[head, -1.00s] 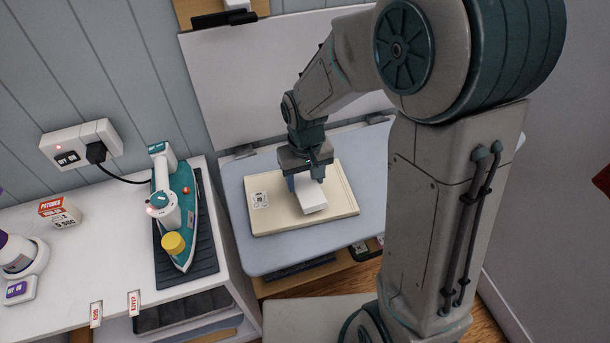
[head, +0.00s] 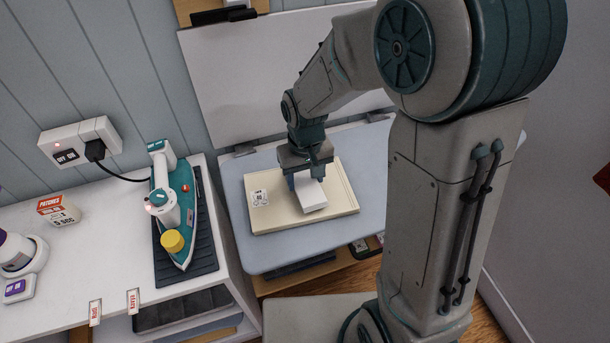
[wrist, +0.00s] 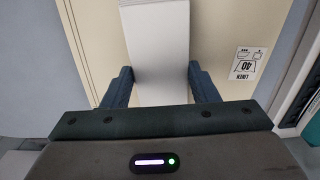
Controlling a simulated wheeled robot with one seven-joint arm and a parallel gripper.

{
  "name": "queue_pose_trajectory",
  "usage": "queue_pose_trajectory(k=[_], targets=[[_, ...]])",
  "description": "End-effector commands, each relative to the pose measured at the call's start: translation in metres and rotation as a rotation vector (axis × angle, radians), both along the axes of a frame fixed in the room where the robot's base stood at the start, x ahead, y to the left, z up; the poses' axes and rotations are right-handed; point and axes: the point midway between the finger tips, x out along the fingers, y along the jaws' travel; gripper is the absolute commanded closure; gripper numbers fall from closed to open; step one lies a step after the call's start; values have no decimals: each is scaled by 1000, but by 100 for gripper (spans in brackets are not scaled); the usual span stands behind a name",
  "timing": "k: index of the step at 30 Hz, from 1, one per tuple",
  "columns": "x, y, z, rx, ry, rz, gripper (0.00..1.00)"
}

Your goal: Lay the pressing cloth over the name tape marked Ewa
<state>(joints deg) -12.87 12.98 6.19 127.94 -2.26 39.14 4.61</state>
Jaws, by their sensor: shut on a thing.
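My gripper (head: 306,181) is shut on a white, flat-sided thing (head: 313,200), which I take to be the pressing cloth. It also shows between the fingers in the wrist view (wrist: 155,45). It is over the cream pad (head: 335,210) on the ironing board; I cannot tell whether it rests on the pad. A printed label (head: 260,198) with "40" and a linen mark lies on the pad, apart from the cloth; it shows in the wrist view (wrist: 243,63). No name tape marked Ewa can be read; whether one lies under the cloth is hidden.
The pale blue ironing board (head: 260,258) surrounds the pad. On the white counter (head: 110,235) at left, a teal iron (head: 184,207) lies on a dark mat (head: 205,265), plugged into a wall socket (head: 80,142). A patches box (head: 59,211) stands behind. Two small tags (head: 133,301) are on the front edge.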

Motion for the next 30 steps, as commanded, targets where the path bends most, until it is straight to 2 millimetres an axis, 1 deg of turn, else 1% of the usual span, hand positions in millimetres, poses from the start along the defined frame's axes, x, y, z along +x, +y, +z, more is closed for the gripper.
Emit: queue_pose_trajectory(k=[27, 28, 30], targets=[[0, 0, -14, 0, 0, 0, 69], [0, 0, -13, 0, 0, 0, 38], [0, 0, -13, 0, 0, 0, 21]])
